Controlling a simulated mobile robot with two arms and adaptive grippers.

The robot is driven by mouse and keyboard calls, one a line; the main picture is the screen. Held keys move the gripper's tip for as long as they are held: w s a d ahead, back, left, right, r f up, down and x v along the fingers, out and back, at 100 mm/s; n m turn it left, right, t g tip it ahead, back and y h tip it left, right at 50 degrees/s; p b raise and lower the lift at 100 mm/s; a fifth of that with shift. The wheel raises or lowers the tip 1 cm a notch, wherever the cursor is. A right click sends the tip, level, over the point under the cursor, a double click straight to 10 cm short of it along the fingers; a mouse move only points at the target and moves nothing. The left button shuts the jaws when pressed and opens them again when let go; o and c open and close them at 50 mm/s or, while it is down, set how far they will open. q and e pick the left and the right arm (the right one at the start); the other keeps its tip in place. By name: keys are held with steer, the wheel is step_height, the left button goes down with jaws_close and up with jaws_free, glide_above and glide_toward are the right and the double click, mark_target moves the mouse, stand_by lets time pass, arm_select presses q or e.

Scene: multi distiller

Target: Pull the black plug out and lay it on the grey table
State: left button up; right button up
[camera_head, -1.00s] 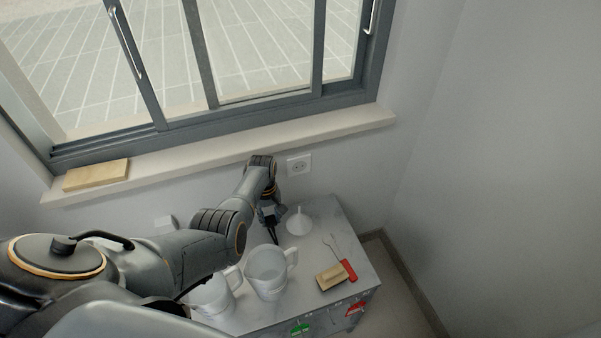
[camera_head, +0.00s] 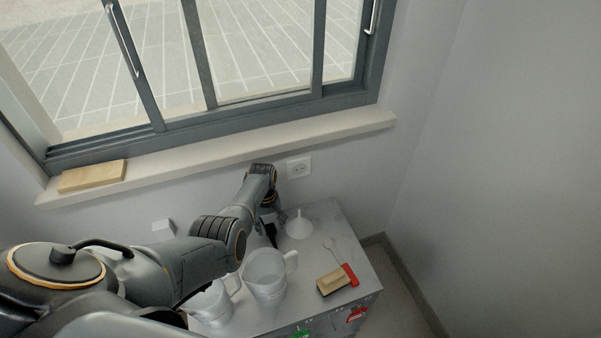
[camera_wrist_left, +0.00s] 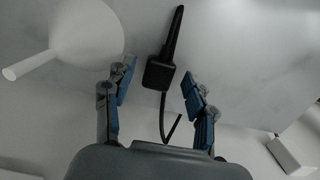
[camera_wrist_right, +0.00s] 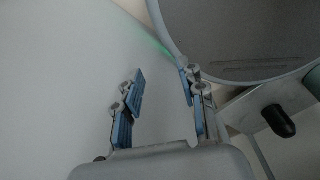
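The black plug (camera_wrist_left: 158,75) shows in the left wrist view between and just beyond the fingers of my left gripper (camera_wrist_left: 158,92). Its black cord (camera_wrist_left: 163,115) curves back toward the gripper. The plug appears to lie on the grey table (camera_head: 322,225), out of any socket. The left gripper is open, with a gap on both sides of the plug. In the head view this gripper is mostly hidden by its own arm, over the table's back left part. The wall socket (camera_head: 299,167) is empty. My right gripper (camera_wrist_right: 162,92) is open and empty in the right wrist view.
A white funnel (camera_head: 299,226) stands close to the left gripper. A brush (camera_head: 333,283), a red-handled tool (camera_head: 349,274) and a spoon-like tool lie on the right. The wall and windowsill (camera_head: 230,150) rise behind.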

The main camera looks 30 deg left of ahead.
stand_by(0.3)
arm_select(q)
step_height(320, 180, up, 12)
step_height(320, 180, up, 12)
steer(key=p, duration=1.4)
glide_above(270, 226)
steer(key=shift+s, duration=0.1)
stand_by(0.3)
